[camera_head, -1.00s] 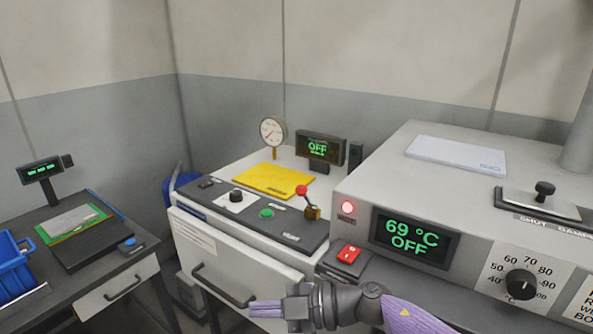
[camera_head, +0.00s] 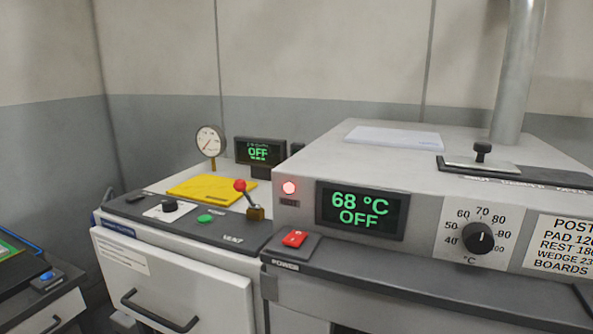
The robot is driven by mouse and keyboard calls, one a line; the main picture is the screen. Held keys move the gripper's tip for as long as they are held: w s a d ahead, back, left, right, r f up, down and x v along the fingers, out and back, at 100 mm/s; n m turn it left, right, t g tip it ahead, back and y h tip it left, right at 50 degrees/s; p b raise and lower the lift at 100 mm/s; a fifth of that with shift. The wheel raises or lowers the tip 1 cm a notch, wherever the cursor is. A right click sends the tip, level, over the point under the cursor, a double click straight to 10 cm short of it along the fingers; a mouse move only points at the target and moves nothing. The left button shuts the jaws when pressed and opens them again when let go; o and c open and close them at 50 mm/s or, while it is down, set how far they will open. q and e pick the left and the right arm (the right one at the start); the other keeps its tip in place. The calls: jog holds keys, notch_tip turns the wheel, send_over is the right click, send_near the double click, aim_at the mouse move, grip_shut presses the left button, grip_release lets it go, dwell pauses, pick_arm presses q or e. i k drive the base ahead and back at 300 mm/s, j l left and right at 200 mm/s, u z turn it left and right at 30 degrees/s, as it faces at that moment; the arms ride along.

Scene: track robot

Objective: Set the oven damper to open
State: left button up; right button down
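The oven (camera_head: 400,160) is the light grey unit at the right. Its damper is a flat metal slide (camera_head: 460,164) with a black knob (camera_head: 482,150) on the oven top, in front of a grey vertical pipe (camera_head: 517,75). The label strip (camera_head: 520,182) by the slide is too slanted to read now. Neither of my grippers is in view.
A temperature dial (camera_head: 479,237) and red power switch (camera_head: 294,238) are on the oven front. Left of it stands a cabinet with a red-knobbed lever (camera_head: 241,187), yellow pad (camera_head: 209,188), gauge (camera_head: 209,141) and drawer handle (camera_head: 158,313). A white plate (camera_head: 394,138) lies on the oven top.

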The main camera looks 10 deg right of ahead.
aim_at(482, 148)
jog(key=z, duration=1.35)
